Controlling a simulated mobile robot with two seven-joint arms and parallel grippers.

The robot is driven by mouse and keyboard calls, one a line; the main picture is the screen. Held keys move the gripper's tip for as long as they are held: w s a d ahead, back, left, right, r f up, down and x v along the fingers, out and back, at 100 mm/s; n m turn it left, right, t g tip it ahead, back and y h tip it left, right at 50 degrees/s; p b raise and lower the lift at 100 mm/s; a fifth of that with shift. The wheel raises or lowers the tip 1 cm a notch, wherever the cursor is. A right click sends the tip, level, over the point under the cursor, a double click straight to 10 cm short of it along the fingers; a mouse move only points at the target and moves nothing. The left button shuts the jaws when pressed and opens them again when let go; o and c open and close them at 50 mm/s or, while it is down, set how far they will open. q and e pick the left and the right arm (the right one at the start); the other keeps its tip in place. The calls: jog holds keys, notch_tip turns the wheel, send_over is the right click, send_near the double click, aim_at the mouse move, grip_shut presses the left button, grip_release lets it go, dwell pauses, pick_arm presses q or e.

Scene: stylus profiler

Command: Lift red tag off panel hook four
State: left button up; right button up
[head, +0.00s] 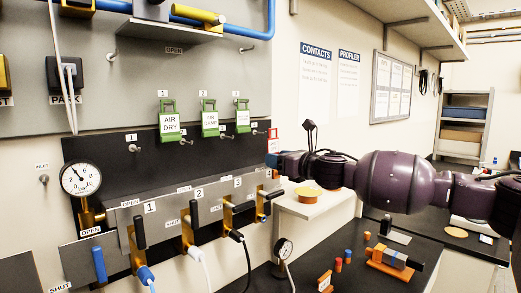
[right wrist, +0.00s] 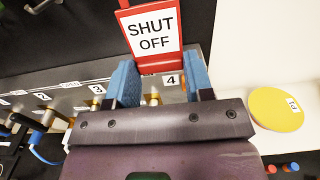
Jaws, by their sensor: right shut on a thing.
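The red tag (right wrist: 152,32) reads "SHUT OFF" on a white face and stands upright, slightly tilted in the right wrist view. In the head view only a narrow part of the red tag (head: 273,134) shows, at the right end of the black panel (head: 100,160). My right gripper (right wrist: 160,73) has its blue fingers on either side of the tag's lower end and is shut on it. In the head view my right gripper (head: 273,159) is at the panel's right edge. Hook four is hidden, so I cannot tell whether the tag touches it. My left gripper is out of view.
Below are the grey valve plate (head: 130,213), with handles and hoses, and a pressure gauge (head: 81,179). A yellow disc (right wrist: 276,109) lies on a white ledge (head: 300,206) at right.

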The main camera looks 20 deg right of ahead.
jog(key=shift+b+v, duration=0.35)
jog(key=shift+v, duration=1.05)
jog(key=shift+r, duration=0.1)
